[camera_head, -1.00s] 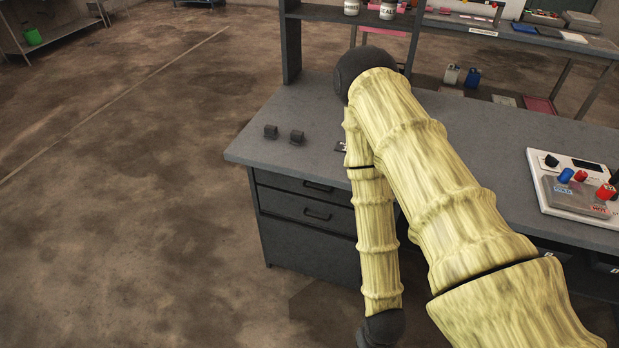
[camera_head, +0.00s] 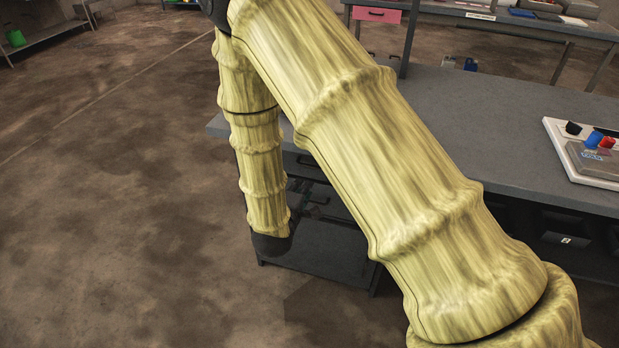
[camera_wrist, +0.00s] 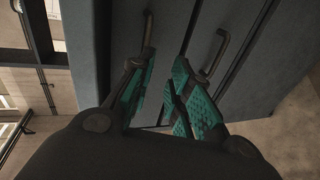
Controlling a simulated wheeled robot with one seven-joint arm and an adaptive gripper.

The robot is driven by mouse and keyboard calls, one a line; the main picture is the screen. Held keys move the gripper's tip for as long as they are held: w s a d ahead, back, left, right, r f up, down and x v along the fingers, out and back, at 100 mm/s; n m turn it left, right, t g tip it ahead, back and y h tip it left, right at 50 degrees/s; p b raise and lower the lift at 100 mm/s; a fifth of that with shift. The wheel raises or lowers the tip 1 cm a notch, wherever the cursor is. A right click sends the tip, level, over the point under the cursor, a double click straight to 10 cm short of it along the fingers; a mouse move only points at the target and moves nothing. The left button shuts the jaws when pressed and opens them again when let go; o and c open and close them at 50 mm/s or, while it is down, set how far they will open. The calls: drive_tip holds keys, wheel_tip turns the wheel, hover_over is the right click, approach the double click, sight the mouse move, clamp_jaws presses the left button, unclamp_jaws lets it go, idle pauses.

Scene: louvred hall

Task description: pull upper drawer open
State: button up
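The desk's drawer unit has grey fronts with dark bar handles. In the wrist view the picture is turned, and the desktop side lies to the left. The upper drawer's handle (camera_wrist: 149,30) is there, partly behind my left finger. The lower drawer's handle (camera_wrist: 223,45) is to the right, close to the other finger. My gripper (camera_wrist: 165,85) has teal pads spread apart, with a gap between them and nothing visibly held. In the head view my gripper (camera_head: 312,200) is small, in front of the drawer fronts. Contact with either handle cannot be told. Both drawers look shut in the wrist view.
The grey desktop (camera_head: 470,110) extends right above the drawers, with a white control panel (camera_head: 590,152) on it. A dark bin (camera_head: 562,240) is under the desk at right. Open floor (camera_head: 110,220) lies left. My arm hides much of the desk.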

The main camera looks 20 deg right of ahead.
drive_tip(key=shift+n+h, duration=0.3)
drive_tip(key=shift+h, duration=0.2)
drive_tip(key=x, duration=0.3)
drive_tip(key=r+x, duration=0.1)
drive_tip(key=x, duration=0.3)
drive_tip(key=w+r+x, duration=0.1)
drive_tip(key=x, duration=0.2)
drive_tip(key=shift+w+a+f, duration=0.15)
drive_tip(key=shift+w+a, duration=0.05)
drive_tip(key=shift+w, duration=0.15)
clamp_jaws()
